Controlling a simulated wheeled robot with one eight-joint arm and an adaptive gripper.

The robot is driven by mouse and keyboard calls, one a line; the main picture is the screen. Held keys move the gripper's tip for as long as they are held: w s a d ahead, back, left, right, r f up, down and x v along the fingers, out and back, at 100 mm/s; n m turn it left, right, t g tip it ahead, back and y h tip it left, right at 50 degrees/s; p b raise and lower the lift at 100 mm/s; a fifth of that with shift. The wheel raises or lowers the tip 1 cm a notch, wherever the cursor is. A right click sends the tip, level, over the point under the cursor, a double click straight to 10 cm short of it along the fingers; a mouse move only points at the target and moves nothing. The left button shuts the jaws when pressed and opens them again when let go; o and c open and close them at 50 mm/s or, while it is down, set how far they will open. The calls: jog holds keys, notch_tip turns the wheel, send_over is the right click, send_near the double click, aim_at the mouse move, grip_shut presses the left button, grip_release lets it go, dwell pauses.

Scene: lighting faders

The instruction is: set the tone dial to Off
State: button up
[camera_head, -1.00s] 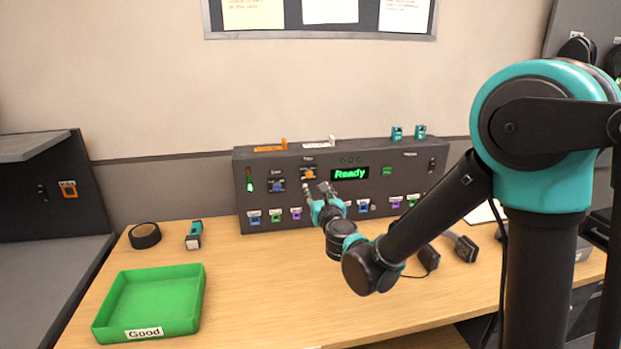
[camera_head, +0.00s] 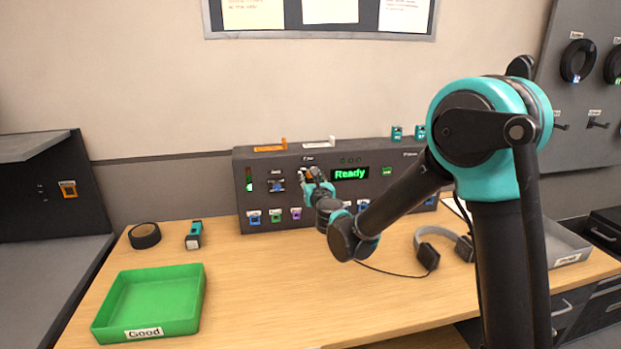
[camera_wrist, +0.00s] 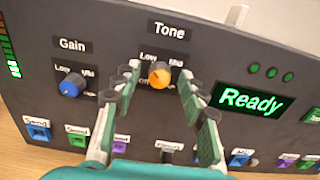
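The tone dial is an orange knob (camera_wrist: 159,74) under the "Tone" label in the wrist view, with "Low" and "Mid" marks above it. Its lower part and any Off mark are hard to read. My gripper (camera_wrist: 156,90) is open, with one finger on each side of the knob; I cannot tell whether the fingers touch it. In the head view my gripper (camera_head: 312,178) is at the panel's front, mostly covering the dial. The control panel (camera_head: 420,165) stands upright at the back of the table.
A blue gain knob (camera_wrist: 71,86) is just left of the tone dial. The green "Ready" display (camera_wrist: 249,101) is to the right. Coloured faders line the panel's lower edge. A green tray (camera_head: 150,300), tape roll (camera_head: 145,235) and headphones (camera_head: 428,255) lie on the table.

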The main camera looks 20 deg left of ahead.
grip_shut()
jog(key=n, duration=0.4)
jog(key=shift+n, duration=0.3)
jog(key=n, duration=0.4)
jog(key=shift+a+n, duration=0.1)
jog(key=shift+n, duration=0.2)
jog(key=n, duration=0.4)
jog(key=shift+s+n, duration=0.1)
jog(key=shift+n, duration=0.2)
jog(key=shift+f+n, duration=0.1)
jog(key=shift+n, duration=1.9)
